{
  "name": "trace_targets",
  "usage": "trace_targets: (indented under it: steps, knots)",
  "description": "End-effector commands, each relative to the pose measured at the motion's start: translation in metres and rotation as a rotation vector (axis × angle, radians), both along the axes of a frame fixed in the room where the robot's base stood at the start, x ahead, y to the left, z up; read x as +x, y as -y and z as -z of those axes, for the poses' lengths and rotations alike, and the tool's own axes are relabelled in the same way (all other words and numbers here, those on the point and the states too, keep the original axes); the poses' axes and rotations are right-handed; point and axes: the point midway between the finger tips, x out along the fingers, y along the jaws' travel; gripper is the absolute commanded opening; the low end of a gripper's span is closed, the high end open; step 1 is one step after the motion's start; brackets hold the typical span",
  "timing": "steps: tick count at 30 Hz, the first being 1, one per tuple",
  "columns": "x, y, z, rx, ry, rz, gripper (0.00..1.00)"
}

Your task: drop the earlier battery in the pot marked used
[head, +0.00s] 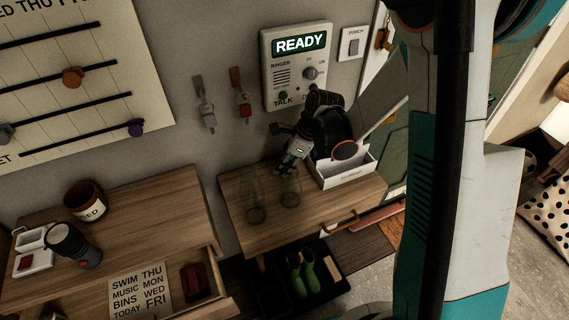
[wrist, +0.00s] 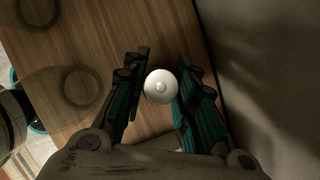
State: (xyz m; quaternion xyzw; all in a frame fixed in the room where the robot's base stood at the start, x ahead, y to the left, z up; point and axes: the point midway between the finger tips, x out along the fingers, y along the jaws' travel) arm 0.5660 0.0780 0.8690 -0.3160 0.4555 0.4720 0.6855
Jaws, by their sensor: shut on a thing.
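The pot marked used (head: 85,201) is a dark brown round pot with a pale label, upright on the left bench; its first letter is cut off. My gripper (head: 288,166) is over the right bench, close to two clear glass vessels. In the wrist view its two green-lined fingers are shut on a white round thing (wrist: 162,86), seen end-on with a small raised centre. I cannot tell from this whether it is a battery, and no date on it shows. In the head view it is not clear.
The clear vessels are a left one (head: 255,200) and a right one (head: 289,190). A white box (head: 345,172) stands behind on the right bench. A dark torch (head: 72,245) and white tray (head: 33,248) are on the left bench. A drawer (head: 205,299) with a day list (head: 140,289) stands open.

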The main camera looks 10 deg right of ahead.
Motion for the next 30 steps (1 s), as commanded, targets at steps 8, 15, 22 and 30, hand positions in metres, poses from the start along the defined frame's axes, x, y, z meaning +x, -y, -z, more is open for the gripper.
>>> trace_targets:
  steps: [8, 15, 22, 30]
  knots:
    - [0.0, 0.0, 0.002, 0.0, 0.0, 0.0, 0.46]
    - [0.0, 0.0, 0.002, 0.0, 0.0, 0.0, 0.46]
    - [-0.002, 0.005, -0.016, 0.0, 0.001, 0.001, 0.46]
    - [-0.01, 0.025, -0.068, 0.0, -0.001, 0.002, 0.46]
